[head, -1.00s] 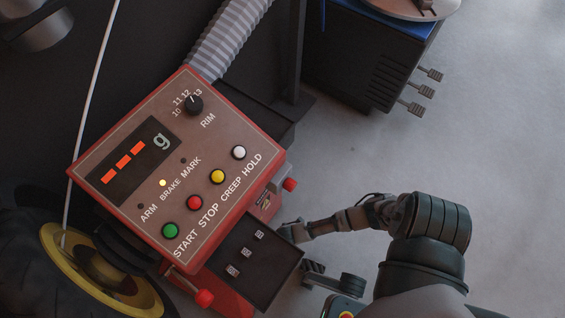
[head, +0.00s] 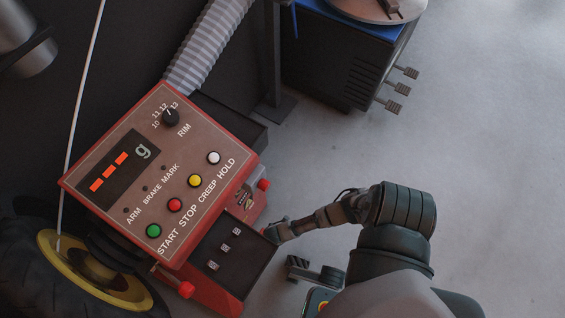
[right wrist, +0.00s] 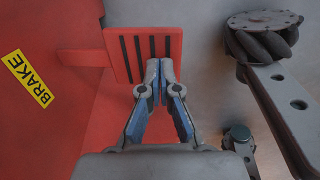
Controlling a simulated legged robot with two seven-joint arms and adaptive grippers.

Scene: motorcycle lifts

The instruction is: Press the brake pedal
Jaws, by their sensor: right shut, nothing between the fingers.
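The brake pedal (right wrist: 145,50) is a red plate with black grip stripes, on a red arm at the top of the right wrist view. A yellow BRAKE label (right wrist: 28,79) is on the red body to its left. My right gripper (right wrist: 160,72) is shut and empty, its fingertips at the pedal's lower right edge. I cannot tell whether they touch it. In the head view my right gripper (head: 273,233) is low beside the machine, and the pedal cannot be made out there. The BRAKE lamp (head: 145,188) on the red control panel (head: 125,215) is dark. My left gripper is not in view.
A tyre on a yellow rim (head: 75,270) is at the lower left. A black tray (head: 235,262) with small weights juts out below the panel. A dark cabinet with several pedals (head: 345,60) stands at the back. The grey floor (head: 490,130) on the right is clear.

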